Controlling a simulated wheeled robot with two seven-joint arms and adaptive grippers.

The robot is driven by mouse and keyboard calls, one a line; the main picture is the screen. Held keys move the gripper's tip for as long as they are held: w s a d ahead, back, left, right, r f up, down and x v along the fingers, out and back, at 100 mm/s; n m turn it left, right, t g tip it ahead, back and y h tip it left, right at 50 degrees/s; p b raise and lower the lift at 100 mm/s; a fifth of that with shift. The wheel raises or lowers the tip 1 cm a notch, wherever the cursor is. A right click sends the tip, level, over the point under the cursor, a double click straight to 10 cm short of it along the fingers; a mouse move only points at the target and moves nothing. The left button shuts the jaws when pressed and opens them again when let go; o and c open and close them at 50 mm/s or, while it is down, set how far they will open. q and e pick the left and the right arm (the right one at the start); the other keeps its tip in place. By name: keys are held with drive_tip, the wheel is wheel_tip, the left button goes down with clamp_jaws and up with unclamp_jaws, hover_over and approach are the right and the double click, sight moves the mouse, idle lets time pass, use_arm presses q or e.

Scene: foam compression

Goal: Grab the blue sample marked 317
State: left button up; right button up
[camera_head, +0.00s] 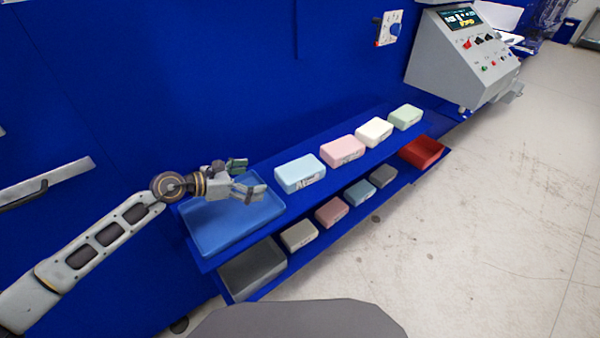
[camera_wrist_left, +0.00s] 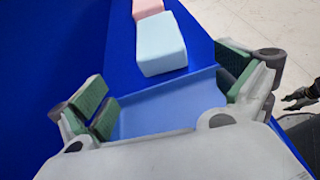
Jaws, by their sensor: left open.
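A light blue block (camera_head: 300,173) lies on the upper shelf, just right of the blue tray (camera_head: 229,228). A label shows on its front face, but I cannot read the number. A darker grey-blue block (camera_head: 360,192) lies on the lower shelf. My left gripper (camera_head: 248,178) is open and empty above the blue tray, left of the light blue block and apart from it. In the left wrist view the light blue block (camera_wrist_left: 161,48) lies beyond the open fingers (camera_wrist_left: 165,92). A small dark part at that view's right edge looks like my right gripper (camera_wrist_left: 300,98); its jaws are unclear.
Pink (camera_head: 342,150), white (camera_head: 374,132) and green (camera_head: 405,117) blocks continue along the upper shelf. Below are a grey bin (camera_head: 252,270), beige (camera_head: 299,235) and mauve (camera_head: 331,212) blocks, and a red bin (camera_head: 422,151). A blue wall stands behind; the floor at right is clear.

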sight(281, 176)
use_arm(q)
drive_tip(key=shift+w+d, duration=0.1)
drive_tip(key=shift+w, duration=0.05)
drive_tip(key=shift+x, duration=2.95)
drive_tip(key=shift+p+x, duration=0.3)
drive_tip(key=shift+x, duration=0.65)
drive_tip(key=shift+w+d+f, duration=0.1)
drive_tip(key=shift+d+f, duration=0.1)
use_arm(e)
drive_tip(key=shift+s+d, duration=0.2)
drive_tip(key=shift+d, duration=0.2)
drive_tip(key=shift+s+d, duration=0.1)
drive_tip(key=shift+d, duration=0.05)
